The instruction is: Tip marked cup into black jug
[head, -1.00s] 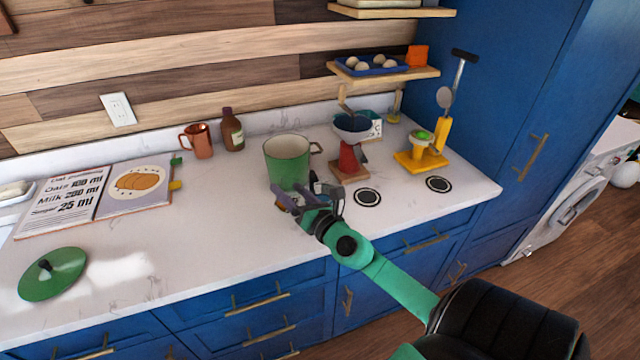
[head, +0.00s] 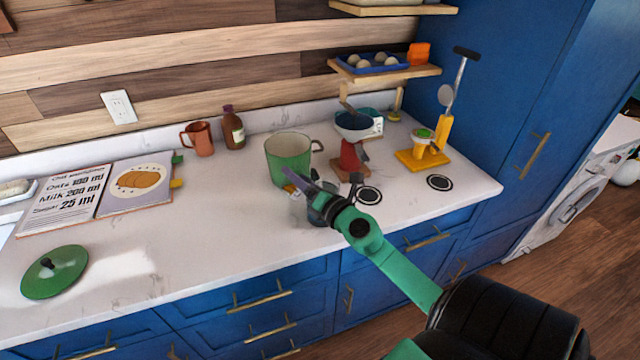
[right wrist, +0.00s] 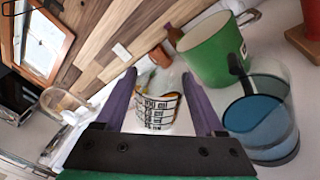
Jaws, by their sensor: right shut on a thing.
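The marked cup (right wrist: 157,113) is clear with black marks and sits between the purple fingers of my right gripper (right wrist: 160,85), shut on it. An amber patch shows at its edge; I cannot tell if it is contents. In the head view my right gripper (head: 301,186) is over the counter in front of the green pot, hiding much of the cup. The black jug (right wrist: 262,118), clear-walled with black trim and blue liquid, stands upright just right of the fingers in the right wrist view. In the head view my gripper partly hides it. My left gripper is not in view.
The green pot (head: 289,158) stands close behind the gripper. A red scale with a dark bowl (head: 353,127) and a yellow stand (head: 422,158) are to the right. A copper mug (head: 199,139), bottle (head: 232,130), open book (head: 105,192) and green lid (head: 54,272) are left. The front-middle counter is clear.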

